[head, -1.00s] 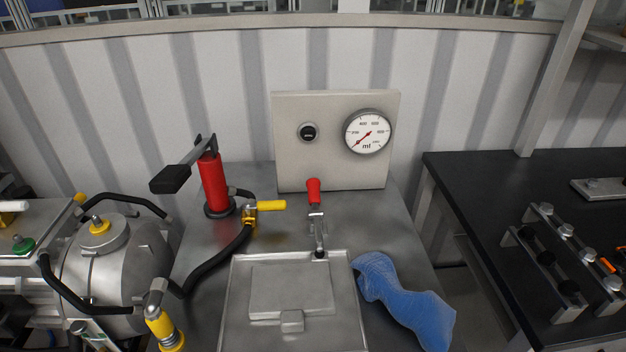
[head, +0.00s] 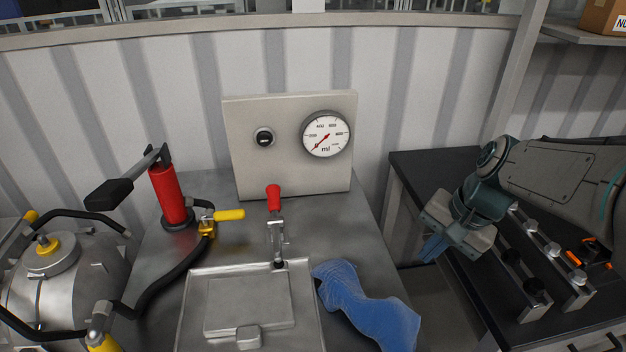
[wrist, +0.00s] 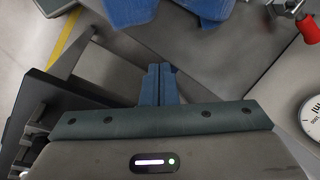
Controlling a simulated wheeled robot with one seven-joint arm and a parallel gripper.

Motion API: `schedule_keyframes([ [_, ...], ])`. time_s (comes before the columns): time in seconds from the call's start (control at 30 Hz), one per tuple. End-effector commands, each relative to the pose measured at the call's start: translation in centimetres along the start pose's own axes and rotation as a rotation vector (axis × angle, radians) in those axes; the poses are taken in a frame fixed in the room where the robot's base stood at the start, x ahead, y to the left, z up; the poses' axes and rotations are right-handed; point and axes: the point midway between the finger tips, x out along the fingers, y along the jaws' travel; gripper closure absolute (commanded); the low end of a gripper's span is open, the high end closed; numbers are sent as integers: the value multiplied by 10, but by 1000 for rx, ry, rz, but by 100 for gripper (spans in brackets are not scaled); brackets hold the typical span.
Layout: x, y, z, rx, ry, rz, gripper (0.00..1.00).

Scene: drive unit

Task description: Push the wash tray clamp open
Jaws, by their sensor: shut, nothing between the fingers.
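The wash tray (head: 190,310) is a shallow metal tray on the steel table. Its clamp (head: 276,228) stands at the tray's back edge, with a red handle (head: 274,198) pointing up. In the wrist view the clamp's red handle (wrist: 309,29) shows at the top right. My gripper (head: 431,249) hangs to the right of the table, well apart from the clamp, with a dark bench behind it. In the wrist view the blue fingers of my gripper (wrist: 159,72) are together and hold nothing.
A blue cloth-like item (head: 365,308) lies right of the tray. A panel with a round gauge (head: 326,134) stands behind the clamp. A red hand pump (head: 170,194) and a yellow-handled valve (head: 228,215) stand to the left. The black bench (head: 425,170) carries metal fixtures.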

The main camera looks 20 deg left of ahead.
Motion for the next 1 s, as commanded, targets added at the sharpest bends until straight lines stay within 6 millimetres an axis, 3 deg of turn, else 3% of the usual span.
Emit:
schedule_keyframes([
  [0.2, 38, -80, -37, 168, -197, -132, 100],
  [0.6, 120, -211, -81, 465, -621, -330, 100],
  [0.8, 153, -252, -93, 573, -807, -391, 100],
  [1.0, 168, -270, -96, 620, -897, -417, 100],
])
